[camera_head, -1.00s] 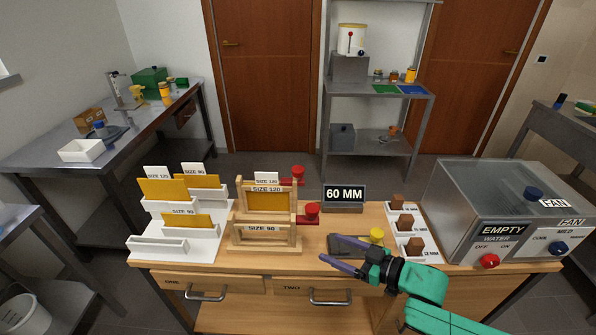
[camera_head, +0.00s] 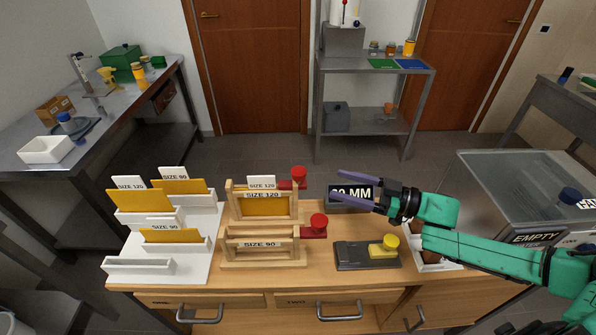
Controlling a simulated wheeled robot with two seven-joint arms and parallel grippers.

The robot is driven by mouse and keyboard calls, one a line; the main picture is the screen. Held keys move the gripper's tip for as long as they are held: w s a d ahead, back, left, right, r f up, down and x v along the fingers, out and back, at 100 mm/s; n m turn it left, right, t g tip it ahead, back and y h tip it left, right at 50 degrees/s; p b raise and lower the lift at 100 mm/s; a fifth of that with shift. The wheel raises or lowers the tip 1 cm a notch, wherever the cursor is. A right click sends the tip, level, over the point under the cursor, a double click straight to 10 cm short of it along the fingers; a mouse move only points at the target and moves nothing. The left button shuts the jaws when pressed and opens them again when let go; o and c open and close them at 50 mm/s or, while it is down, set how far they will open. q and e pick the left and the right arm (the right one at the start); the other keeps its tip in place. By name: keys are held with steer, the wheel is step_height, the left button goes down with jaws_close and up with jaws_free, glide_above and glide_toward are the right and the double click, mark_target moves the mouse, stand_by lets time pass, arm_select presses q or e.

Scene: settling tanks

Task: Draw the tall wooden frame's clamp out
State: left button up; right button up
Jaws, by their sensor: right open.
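The tall wooden frame (camera_head: 232,200), labelled SIZE 120, stands at the back of the bench with a yellow plate (camera_head: 264,207) in it. Its red clamp (camera_head: 299,176), with a round knob, sticks out on its right side. A shorter frame (camera_head: 264,256), labelled SIZE 90, stands in front with its own red clamp (camera_head: 318,223). My right gripper (camera_head: 338,187) is open and empty, fingers pointing left. It is to the right of the tall frame's clamp, apart from it, and partly covers the display sign (camera_head: 350,205). My left gripper is out of view.
White racks with yellow plates (camera_head: 130,269) stand at left. A clear-lidded tank (camera_head: 510,190) is at right, and my arm crosses in front of it.

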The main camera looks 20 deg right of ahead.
mark_target(299, 171)
steer(key=p+x, duration=0.2)
steer(key=x, duration=0.9)
steer(key=shift+w+a, duration=0.1)
steer(key=shift+w, duration=0.25)
steer(key=shift+a+f, duration=0.1)
steer(key=shift+a, duration=0.1)
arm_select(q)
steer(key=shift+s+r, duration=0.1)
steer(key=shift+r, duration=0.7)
arm_select(e)
steer(key=shift+w, duration=0.1)
jaws_close()
